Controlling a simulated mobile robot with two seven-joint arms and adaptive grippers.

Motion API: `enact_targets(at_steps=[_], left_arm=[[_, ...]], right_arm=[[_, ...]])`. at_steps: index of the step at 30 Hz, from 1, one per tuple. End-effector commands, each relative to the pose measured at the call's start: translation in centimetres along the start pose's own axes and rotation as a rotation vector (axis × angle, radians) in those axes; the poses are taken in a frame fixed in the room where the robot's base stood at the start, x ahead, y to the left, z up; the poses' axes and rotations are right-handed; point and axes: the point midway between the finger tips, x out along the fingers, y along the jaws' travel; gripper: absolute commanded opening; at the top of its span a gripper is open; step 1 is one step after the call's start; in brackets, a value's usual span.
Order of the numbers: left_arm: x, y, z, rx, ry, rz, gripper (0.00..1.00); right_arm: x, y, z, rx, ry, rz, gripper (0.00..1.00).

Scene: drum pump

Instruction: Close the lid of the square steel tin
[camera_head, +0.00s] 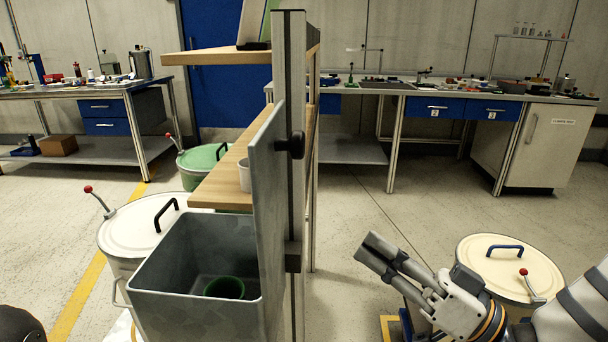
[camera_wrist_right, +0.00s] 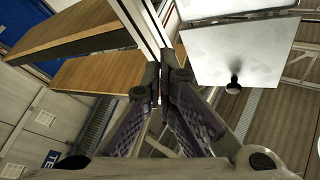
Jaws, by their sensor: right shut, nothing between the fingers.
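The square steel tin (camera_head: 195,312) stands at the lower left of the head view, with a green cup-like thing (camera_head: 224,288) inside. Its grey lid (camera_head: 266,215) stands open, upright along the tin's right side, with a black knob (camera_head: 291,145) facing right. In the right wrist view the lid (camera_wrist_right: 250,50) and its knob (camera_wrist_right: 233,86) show at the upper right. My right gripper (camera_head: 373,249) is shut and empty, right of the lid, lower than the knob and apart from it. It also shows in the right wrist view (camera_wrist_right: 164,84). My left gripper is out of view.
A metal post (camera_head: 296,80) and wooden shelves (camera_head: 222,180) stand close behind the lid. A white drum (camera_head: 130,235) and a green drum (camera_head: 200,160) are at the left; a cream drum (camera_head: 490,265) is behind my right arm. Floor between post and right gripper is clear.

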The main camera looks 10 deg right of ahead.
Motion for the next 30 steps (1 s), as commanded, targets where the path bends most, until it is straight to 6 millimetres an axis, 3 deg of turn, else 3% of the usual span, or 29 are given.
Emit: enact_targets(at_steps=[1, 3, 6, 11, 24, 30], left_arm=[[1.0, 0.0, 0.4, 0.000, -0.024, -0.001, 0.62], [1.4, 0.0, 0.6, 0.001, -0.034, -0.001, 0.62], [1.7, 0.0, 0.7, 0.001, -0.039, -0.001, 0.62], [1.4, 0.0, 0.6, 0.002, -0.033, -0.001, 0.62], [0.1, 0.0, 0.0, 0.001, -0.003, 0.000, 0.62], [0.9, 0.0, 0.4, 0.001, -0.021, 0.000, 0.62]], right_arm=[[-0.8, -0.9, -3.0, -0.058, 0.116, -0.107, 0.00], [-2.2, -3.3, -6.6, -0.133, 0.239, -0.265, 0.00], [-3.9, -5.5, -9.0, -0.195, 0.323, -0.401, 0.00], [-3.5, -7.0, -10.0, -0.214, 0.345, -0.449, 0.00], [4.4, -11.3, -12.5, -0.212, 0.341, -0.450, 0.00], [6.9, -11.6, -10.7, -0.208, 0.337, -0.443, 0.00]])
